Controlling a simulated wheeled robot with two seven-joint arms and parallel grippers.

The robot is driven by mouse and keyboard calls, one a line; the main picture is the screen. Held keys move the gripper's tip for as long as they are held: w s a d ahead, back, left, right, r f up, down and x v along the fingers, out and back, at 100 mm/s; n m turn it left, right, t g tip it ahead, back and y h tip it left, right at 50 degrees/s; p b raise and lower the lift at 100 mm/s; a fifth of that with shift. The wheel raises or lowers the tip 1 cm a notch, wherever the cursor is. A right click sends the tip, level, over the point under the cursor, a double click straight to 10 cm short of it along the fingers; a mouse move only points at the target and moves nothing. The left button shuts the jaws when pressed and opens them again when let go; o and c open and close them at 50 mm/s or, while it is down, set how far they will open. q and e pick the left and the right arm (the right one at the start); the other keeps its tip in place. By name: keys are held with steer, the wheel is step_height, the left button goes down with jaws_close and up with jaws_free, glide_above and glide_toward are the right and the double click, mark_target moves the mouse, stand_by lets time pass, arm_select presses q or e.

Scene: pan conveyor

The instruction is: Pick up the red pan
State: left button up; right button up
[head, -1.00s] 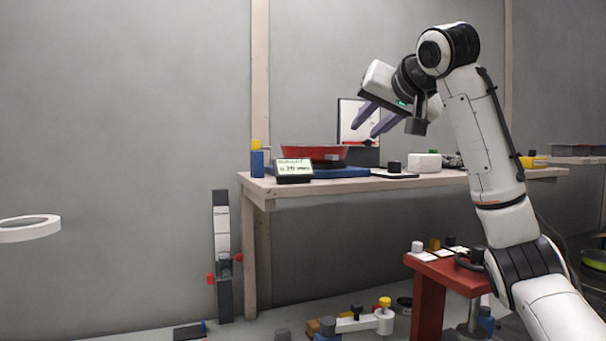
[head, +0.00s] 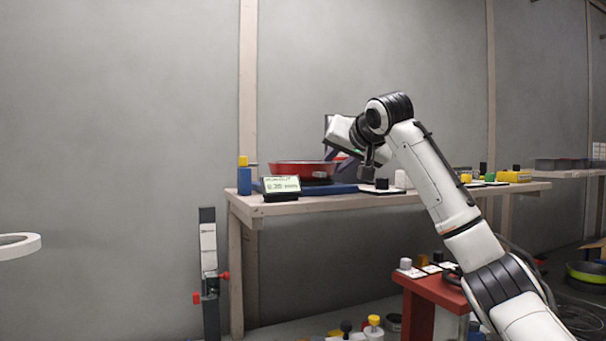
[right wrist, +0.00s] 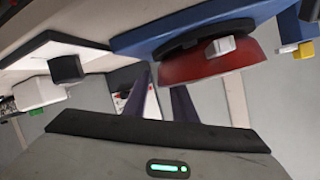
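The red pan (head: 303,169) sits on a blue scale (head: 335,188) on the wooden bench, with a small lit display (head: 281,185) in front. In the right wrist view the pan (right wrist: 200,66) appears inverted beside the fingers. My right gripper (head: 347,165) is at the pan's right side, partly hidden by its own wrist in the head view. Its two purple fingers are apart with a gap between them in the right wrist view (right wrist: 160,92), and nothing is seen held. Whether a finger touches the pan cannot be told. My left gripper is not in view.
A blue block with a yellow top (head: 244,177) stands left of the pan. A black knob on a plate (head: 381,187) and a yellow box (head: 514,176) are to the right. A red stand (head: 432,291) is below the bench front.

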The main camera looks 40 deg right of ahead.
jaws_close()
stand_by(0.3)
